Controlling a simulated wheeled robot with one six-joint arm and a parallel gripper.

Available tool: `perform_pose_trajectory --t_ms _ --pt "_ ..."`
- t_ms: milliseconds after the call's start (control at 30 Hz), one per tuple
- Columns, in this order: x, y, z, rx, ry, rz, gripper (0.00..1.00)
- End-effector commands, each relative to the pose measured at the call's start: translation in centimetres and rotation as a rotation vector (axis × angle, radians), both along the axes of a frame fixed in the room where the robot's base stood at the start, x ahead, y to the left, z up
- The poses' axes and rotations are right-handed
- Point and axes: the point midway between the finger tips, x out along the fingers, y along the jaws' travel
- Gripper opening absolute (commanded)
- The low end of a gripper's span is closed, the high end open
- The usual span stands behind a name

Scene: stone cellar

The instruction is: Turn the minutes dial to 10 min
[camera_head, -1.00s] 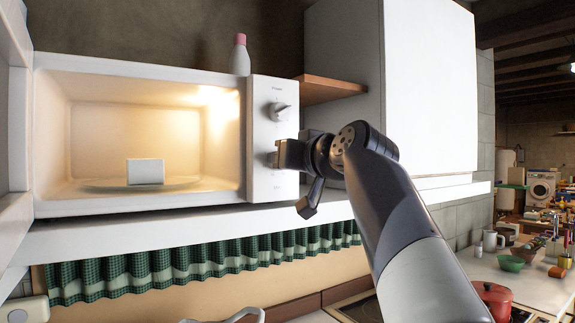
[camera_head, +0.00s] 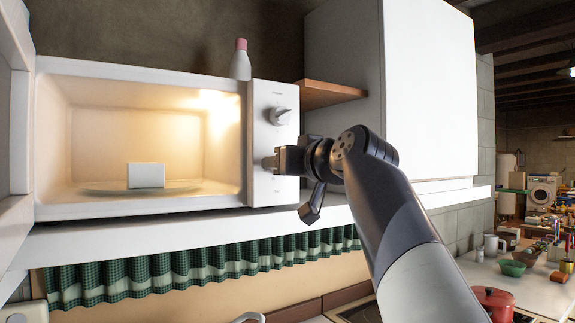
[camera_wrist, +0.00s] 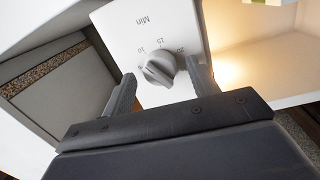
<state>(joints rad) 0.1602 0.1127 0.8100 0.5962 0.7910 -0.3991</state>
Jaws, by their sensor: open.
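The white microwave (camera_head: 140,209) stands on a shelf with its interior lit. Its minutes dial (camera_wrist: 159,69) is a grey knob on the white panel, marked "Min" with 10, 15 and 20 visible in the wrist view. In the head view the minutes dial (camera_head: 268,163) is mostly hidden behind my gripper (camera_head: 276,160). In the wrist view my gripper (camera_wrist: 160,80) is open, with one finger on each side of the dial. I cannot tell whether the fingers touch it. The upper dial (camera_head: 280,116) is a separate knob above.
A white block (camera_head: 146,176) sits on the plate (camera_head: 105,188) inside the microwave. A white bottle with a pink cap (camera_head: 240,62) stands on top. A wooden shelf (camera_head: 330,94) and white cabinet (camera_head: 430,90) are to the right.

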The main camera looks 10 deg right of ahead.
Motion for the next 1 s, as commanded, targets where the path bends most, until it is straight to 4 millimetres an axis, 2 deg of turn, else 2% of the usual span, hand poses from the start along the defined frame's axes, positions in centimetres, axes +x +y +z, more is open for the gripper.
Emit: perform_pose_trajectory --t_ms 267,367,700,1000 --pt "-0.7 -0.2 0.1 0.001 -0.003 -0.001 0.56" --pt "-2.0 -0.6 0.1 0.000 -0.006 -0.002 0.56" --pt "-8.5 -2.3 0.3 -0.001 -0.003 -0.005 0.56" --pt "-10.5 -2.7 0.5 0.000 -0.001 0.000 0.56"
